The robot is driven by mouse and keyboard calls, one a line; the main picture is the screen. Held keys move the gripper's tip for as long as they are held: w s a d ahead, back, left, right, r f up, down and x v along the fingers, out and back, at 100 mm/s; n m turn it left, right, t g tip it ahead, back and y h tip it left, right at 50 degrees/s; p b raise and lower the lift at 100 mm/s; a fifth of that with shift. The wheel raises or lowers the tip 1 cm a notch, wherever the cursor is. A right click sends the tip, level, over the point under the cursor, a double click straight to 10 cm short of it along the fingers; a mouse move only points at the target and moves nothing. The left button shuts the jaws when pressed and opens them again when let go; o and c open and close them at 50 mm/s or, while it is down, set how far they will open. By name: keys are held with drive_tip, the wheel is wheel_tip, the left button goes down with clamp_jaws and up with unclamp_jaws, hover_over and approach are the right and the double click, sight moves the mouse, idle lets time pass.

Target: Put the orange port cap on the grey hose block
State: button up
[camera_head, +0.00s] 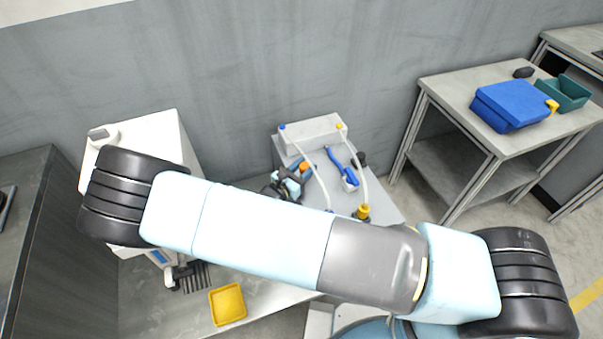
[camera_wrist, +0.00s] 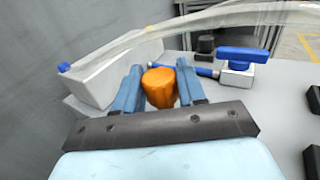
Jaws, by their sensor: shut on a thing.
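The orange port cap (camera_wrist: 160,87) sits between the two blue fingers of my gripper (camera_wrist: 159,76), which is shut on it. In the head view a bit of the orange cap (camera_head: 305,168) shows beside my gripper (camera_head: 298,172), partly hidden by the fingers. The grey hose block (camera_head: 312,133) stands at the back of the bench by the wall, with a blue port at its left end and a yellow one at its right. In the wrist view the hose block (camera_wrist: 112,75) lies behind and left of the cap. The cap appears apart from the block.
A clear hose (camera_wrist: 170,32) arches across the wrist view above the fingers. A blue-handled valve (camera_wrist: 238,68) lies right of my gripper, near a small black part (camera_wrist: 205,45). A yellow fitting (camera_head: 362,212) stands at the bench front. A yellow tray (camera_head: 228,304) lies left.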

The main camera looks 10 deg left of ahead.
drive_tip(key=shift+w+a+f, duration=0.1)
drive_tip(key=shift+w+f, duration=0.15)
drive_tip(key=shift+f, duration=0.05)
drive_tip(key=shift+w+f, duration=0.1)
drive_tip(key=shift+f, duration=1.55)
drive_tip(key=shift+f, duration=0.15)
drive_tip(key=o, duration=1)
drive_tip(key=shift+a, duration=0.15)
drive_tip(key=v, duration=1.2)
